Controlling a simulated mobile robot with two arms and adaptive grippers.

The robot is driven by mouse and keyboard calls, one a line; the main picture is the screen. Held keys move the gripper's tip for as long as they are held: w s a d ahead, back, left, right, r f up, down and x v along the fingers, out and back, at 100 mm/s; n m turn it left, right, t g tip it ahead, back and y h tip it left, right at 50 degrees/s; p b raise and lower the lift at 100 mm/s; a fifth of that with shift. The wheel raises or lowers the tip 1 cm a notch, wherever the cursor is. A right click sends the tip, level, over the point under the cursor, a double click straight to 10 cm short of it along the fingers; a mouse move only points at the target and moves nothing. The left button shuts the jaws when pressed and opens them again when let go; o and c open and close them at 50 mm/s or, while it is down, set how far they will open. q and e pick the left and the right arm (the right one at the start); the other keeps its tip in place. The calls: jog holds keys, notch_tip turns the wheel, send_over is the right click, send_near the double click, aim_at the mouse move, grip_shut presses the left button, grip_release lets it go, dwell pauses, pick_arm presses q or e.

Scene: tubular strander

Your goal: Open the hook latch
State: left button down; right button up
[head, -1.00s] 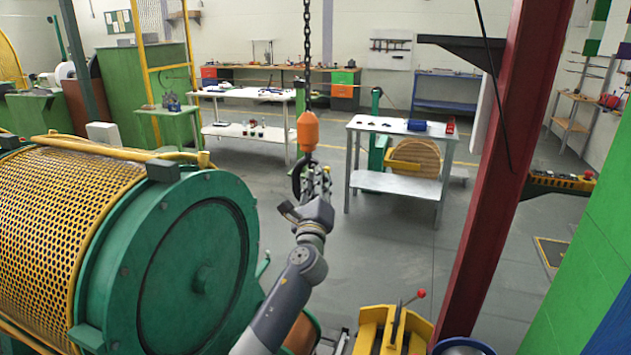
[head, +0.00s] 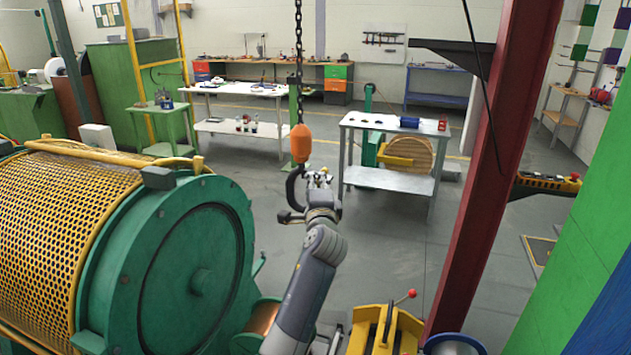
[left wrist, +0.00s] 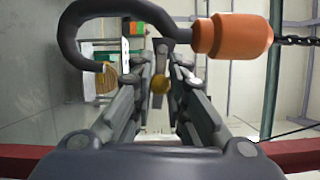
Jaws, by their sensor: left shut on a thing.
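A dark hook (head: 292,188) hangs below an orange block (head: 300,143) on a chain. In the left wrist view the hook (left wrist: 72,35) curves at upper left and the orange block (left wrist: 232,35) is at upper right. My right gripper is out of view.
A green drum machine with a yellow mesh guard (head: 65,235) fills the left. A dark red column (head: 490,190) stands at the right. A grey table (head: 385,180) is behind the hook. A yellow machine part (head: 375,330) is at the bottom. Open floor lies between.

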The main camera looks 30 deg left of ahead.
pick_arm(q)
jog(key=shift+r+n, duration=0.15)
jog(key=shift+n, duration=0.35)
jog(key=c, duration=1.6)
grip_release()
jog(key=shift+o, duration=0.2)
jog(key=v, duration=1.2)
jog(key=shift+r, duration=0.1)
